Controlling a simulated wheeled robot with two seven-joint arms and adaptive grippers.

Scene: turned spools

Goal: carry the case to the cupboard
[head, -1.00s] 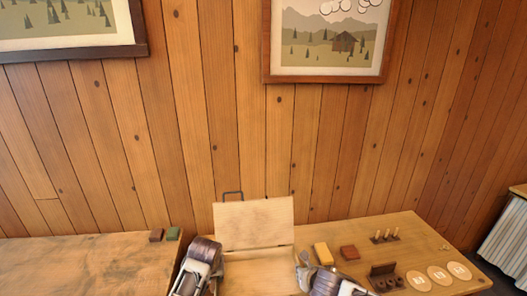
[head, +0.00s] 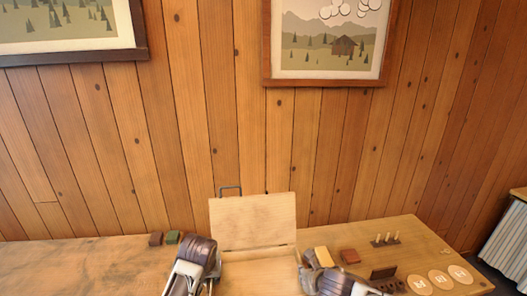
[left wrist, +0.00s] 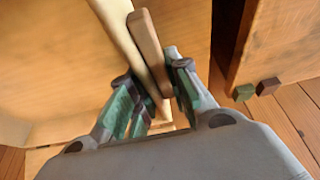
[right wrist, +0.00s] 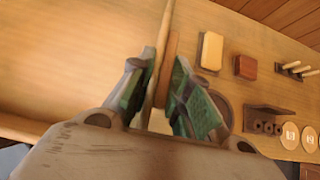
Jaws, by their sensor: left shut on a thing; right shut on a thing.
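The case (head: 254,220) is a pale wooden box with its lid standing open and a dark handle (head: 230,190) at the lid's top left. My left gripper (head: 203,258) is at its left side and my right gripper (head: 308,266) at its right side. In the left wrist view my left gripper (left wrist: 157,88) is shut on the case's edge. In the right wrist view my right gripper (right wrist: 158,85) is shut on the opposite edge. The case's lower front is cut off. I cannot tell which piece of furniture is the cupboard.
Right of the case are a yellow block (head: 323,257), a red-brown block (head: 349,256), a peg rack (head: 385,241), a dark holder (head: 386,280) and round pale discs (head: 440,279). Small blocks (head: 156,239) stand at left. A striped-curtained unit (head: 510,245) is far right.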

